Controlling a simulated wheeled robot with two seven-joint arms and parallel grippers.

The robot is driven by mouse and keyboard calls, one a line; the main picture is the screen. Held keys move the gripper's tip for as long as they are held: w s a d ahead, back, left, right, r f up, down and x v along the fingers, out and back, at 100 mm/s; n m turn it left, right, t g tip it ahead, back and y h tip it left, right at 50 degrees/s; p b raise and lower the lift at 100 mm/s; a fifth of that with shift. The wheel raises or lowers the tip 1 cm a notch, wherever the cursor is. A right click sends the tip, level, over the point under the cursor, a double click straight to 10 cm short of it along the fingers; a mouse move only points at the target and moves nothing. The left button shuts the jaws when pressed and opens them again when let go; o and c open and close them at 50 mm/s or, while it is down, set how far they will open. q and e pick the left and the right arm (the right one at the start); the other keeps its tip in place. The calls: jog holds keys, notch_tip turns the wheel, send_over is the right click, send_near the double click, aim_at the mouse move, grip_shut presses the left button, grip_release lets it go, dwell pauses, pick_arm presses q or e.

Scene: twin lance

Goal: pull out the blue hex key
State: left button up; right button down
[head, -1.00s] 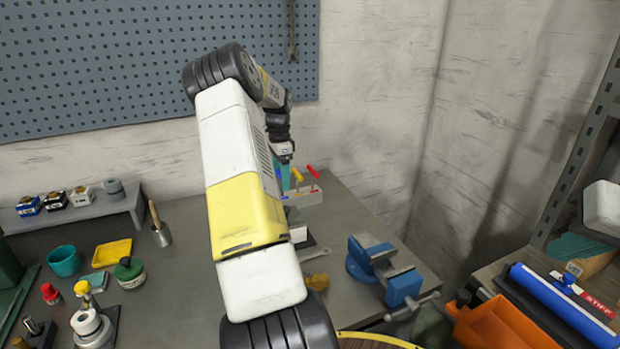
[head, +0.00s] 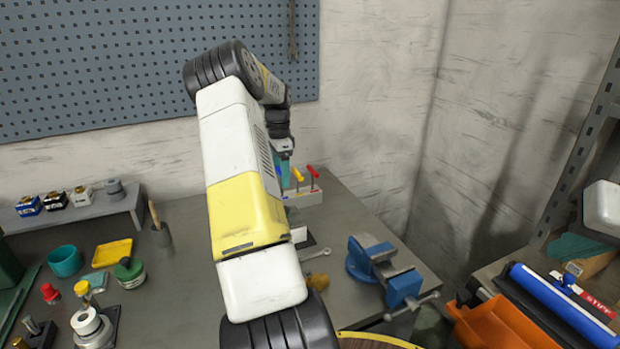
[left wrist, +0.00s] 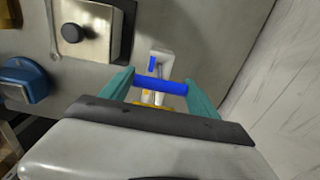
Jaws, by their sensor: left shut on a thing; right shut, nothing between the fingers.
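My left gripper (head: 284,170) has teal fingers and hangs over the left part of the hex key holder (head: 308,197), a light block near the back wall. In the left wrist view its fingers (left wrist: 160,86) are shut on the blue handle of the blue hex key (left wrist: 165,86), which lies crosswise between them. The holder (left wrist: 164,54) shows below, with a blue mark. Whether the key's shaft is still in the holder cannot be told. A yellow hex key (head: 298,175) and a red hex key (head: 314,172) stand in the holder to the right. My right gripper is not in view.
A blue vise (head: 375,262) stands at the bench's right edge. A spanner (head: 316,254) lies left of it. A concrete-like wall (head: 375,110) and a pegboard (head: 100,60) are behind. My left arm hides the middle of the bench.

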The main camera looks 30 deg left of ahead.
pick_arm(q)
jog(key=shift+r, duration=2.95)
